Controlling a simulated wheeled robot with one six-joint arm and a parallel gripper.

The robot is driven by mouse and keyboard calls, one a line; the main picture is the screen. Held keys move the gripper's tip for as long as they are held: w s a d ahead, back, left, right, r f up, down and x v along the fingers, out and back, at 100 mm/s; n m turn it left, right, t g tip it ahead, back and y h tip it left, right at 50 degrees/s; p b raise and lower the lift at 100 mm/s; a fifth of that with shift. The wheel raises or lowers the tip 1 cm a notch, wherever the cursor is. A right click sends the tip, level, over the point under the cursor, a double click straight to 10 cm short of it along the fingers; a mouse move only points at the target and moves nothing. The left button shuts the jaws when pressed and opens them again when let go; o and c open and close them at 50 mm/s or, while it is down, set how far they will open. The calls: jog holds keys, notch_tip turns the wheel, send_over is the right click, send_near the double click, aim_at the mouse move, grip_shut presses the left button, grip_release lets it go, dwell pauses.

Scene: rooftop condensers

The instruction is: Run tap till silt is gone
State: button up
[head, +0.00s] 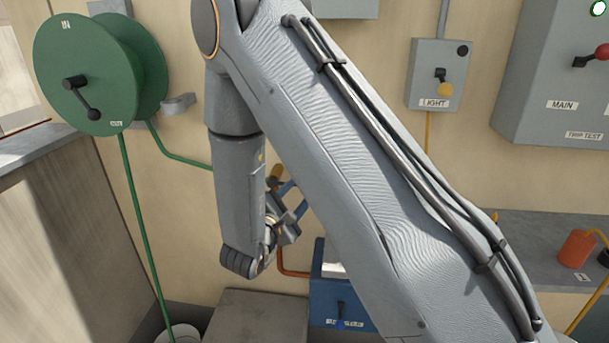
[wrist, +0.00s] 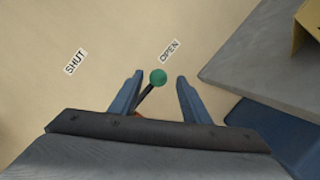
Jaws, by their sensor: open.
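The tap lever, a dark rod with a green knob (wrist: 158,78), shows in the wrist view against the cream wall. The knob lies toward the OPEN label (wrist: 169,51), away from the SHUT label (wrist: 76,61). My gripper (wrist: 160,75) is open, with one blue finger on each side of the lever; I cannot tell whether either finger touches it. In the head view my gripper (head: 296,200) is by the wall, partly behind my arm. The tap's spout and any water or silt are not visible.
A green hose reel (head: 75,60) hangs at the left, its hose running down to a white bucket (head: 180,334). A blue box (head: 338,300) stands low near a grey block (head: 258,318). A LIGHT switch box (head: 438,72) and MAIN panel (head: 550,90) are on the right wall.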

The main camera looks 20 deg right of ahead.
jog(key=p+x, duration=0.2)
jog(key=x, duration=0.5)
jog(key=shift+w, duration=0.3)
